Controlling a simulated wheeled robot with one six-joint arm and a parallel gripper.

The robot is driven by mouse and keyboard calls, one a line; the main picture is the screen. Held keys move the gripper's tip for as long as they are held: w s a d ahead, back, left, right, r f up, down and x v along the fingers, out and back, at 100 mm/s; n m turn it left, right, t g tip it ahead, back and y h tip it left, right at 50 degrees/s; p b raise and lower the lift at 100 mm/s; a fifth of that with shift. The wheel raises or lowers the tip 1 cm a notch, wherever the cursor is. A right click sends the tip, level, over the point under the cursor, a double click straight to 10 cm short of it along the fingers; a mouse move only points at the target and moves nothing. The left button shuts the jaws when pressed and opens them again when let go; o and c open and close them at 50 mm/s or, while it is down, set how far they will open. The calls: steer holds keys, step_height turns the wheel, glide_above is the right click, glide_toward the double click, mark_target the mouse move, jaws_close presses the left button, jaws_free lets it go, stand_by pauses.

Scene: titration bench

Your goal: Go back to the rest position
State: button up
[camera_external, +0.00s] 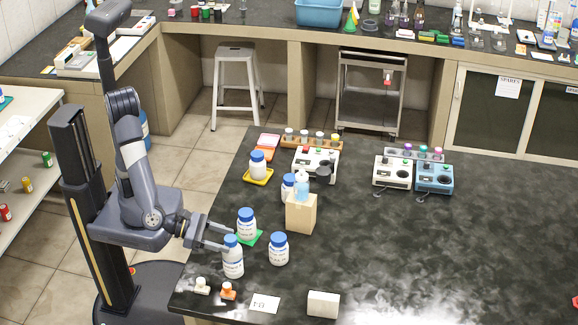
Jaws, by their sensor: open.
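My gripper (218,238) is at the left edge of the dark bench, its fingers pointing right. Its jaws are open. A white bottle with a blue cap (233,262) stands upright close to the fingertips, toward the front. A second blue-capped bottle (246,225) stands just beyond the fingertips on a green mat (256,236). I cannot tell from this angle whether a finger touches either bottle. My arm is bent, with its elbow raised high at the upper left.
Another blue-capped bottle (278,250) and a tan box (301,214) stand to the right. A further bottle (258,165) is on a yellow tray (258,177). Small stoppers (228,291) lie at the front edge.

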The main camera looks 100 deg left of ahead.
steer(key=v, duration=0.9)
steer(key=x, duration=1.1)
steer(key=shift+w+a+f, duration=0.1)
steer(key=shift+w+a, duration=0.05)
steer(key=shift+w+p, duration=0.3)
step_height(320, 180, up, 10)
steer(key=shift+s+r+p, duration=0.1)
steer(key=shift+r+p, duration=0.05)
steer(key=shift+p, duration=0.45)
steer(key=w+a+y+p, duration=0.1)
steer(key=w+a+p, duration=0.15)
steer(key=w, duration=1.05)
steer(key=w+a+p, duration=0.1)
steer(key=w+p, duration=0.2)
steer(key=w, duration=1)
step_height(320, 180, down, 9)
steer(key=shift+a+n, duration=0.2)
steer(key=shift+n, duration=0.2)
